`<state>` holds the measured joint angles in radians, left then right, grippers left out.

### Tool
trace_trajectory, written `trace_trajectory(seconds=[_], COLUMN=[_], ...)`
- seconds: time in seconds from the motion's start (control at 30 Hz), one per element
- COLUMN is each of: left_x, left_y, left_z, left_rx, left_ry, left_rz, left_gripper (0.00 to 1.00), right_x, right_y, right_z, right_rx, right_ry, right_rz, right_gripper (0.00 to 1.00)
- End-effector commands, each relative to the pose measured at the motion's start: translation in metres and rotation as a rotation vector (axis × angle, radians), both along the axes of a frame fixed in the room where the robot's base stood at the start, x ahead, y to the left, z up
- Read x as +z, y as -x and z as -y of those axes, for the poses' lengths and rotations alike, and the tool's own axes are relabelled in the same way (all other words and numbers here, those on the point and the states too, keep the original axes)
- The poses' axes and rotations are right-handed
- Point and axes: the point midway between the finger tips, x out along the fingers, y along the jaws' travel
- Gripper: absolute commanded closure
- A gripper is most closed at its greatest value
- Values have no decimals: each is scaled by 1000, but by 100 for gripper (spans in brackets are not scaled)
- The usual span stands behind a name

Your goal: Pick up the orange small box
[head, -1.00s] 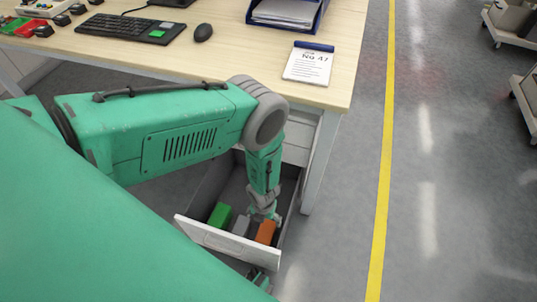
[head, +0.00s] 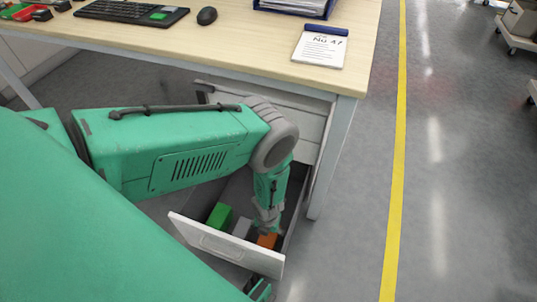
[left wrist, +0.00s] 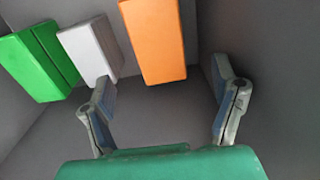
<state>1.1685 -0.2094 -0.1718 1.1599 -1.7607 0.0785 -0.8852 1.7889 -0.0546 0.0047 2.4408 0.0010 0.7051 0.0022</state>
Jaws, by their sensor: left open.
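The orange small box (head: 267,240) lies in the open drawer, at the right end of a row of boxes. In the head view my gripper partly covers it. In the left wrist view the orange box (left wrist: 155,40) is at the top middle, beyond and between the finger ends. My left gripper (head: 268,226) is down inside the drawer, close to the orange box. In the left wrist view its fingers (left wrist: 163,76) are spread apart with nothing held between them. Whether a finger touches the box cannot be told.
A green box (head: 219,215) and a light grey box (head: 242,228) lie left of the orange one. The white drawer front (head: 225,246) stands before them and grey drawer walls surround them. The wooden desk (head: 250,62) is above and behind. Open floor is right.

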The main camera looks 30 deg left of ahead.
Motion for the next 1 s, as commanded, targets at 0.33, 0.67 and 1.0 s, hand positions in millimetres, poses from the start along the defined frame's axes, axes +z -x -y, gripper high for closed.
trace_trajectory(seconds=[0.33,0.67,1.0], left_x=[-31,-76,-81], left_y=[0,0,0], left_z=[0,0,-1], left_rx=[0,-1,1], left_ry=[-1,-1,-1], left_rz=[1,1,1], left_gripper=[20,20,20], right_x=[-25,-60,-63], right_y=[0,0,0], right_z=[0,0,0], right_rx=[0,0,0], right_ry=[0,0,0], right_rz=[1,0,1], right_gripper=[60,60,60])
